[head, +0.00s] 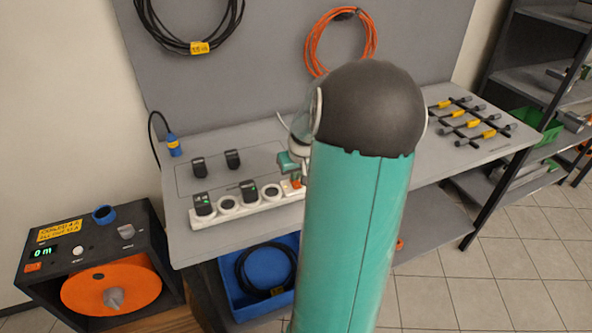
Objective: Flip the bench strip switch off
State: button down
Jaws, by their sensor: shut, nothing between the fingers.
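A white bench strip (235,208) lies along the front left of the grey bench. It has round sockets, and two black plugs with small green lights (204,204) sit in it. An orange switch (291,186) shows at its right end, close beside my arm. I cannot tell from this view which way the switch is set. My gripper (291,166) is partly hidden behind my teal and black arm. It is shut and empty, just above the right end of the strip. Whether it touches the switch is not clear.
Two loose black adapters (216,162) stand behind the strip. A blue bin (228,290) with coiled cable is below the bench. An orange cable reel (112,285) stands at left. Yellow-tagged connectors (471,122) sit on the bench's right side. Tiled floor (500,270) is free at right.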

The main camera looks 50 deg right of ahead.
jog(key=shift+f, duration=0.2)
dwell(0.3)
jog(key=shift+s+a, duration=0.45)
jog(key=shift+s, duration=0.25)
